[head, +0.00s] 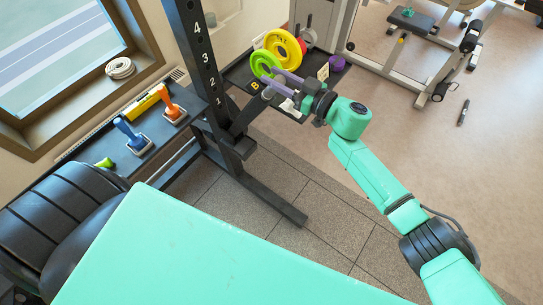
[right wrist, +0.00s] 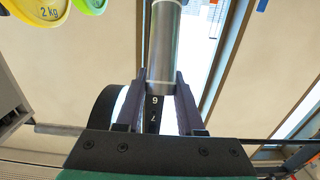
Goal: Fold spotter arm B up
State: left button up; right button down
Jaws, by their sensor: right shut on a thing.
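A dark bar, which I take to be spotter arm B (head: 243,118), juts from the black rack upright (head: 199,65) toward my right gripper (head: 270,81). Its grey end lies at the purple fingers. In the right wrist view, the fingers of my right gripper (right wrist: 160,78) are shut on a silver round bar (right wrist: 165,40), one on each side. The joint of the bar at the upright is partly hidden. My left gripper is not in view.
A black tray (head: 240,76) with a yellow B label, yellow and green plates (head: 283,45) and a purple item stands behind my gripper. A shelf (head: 125,160) with blue and orange handles is at left. Gym machines stand at upper right; open floor lies at right.

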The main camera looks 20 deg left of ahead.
jog(key=w+a+r+b, duration=0.2)
jog(key=a+r, duration=0.2)
jog(key=a, duration=0.6)
jog(key=shift+w+a+r+b, duration=0.15)
jog(key=shift+w+a+b, duration=0.15)
jog(key=shift+b, duration=0.1)
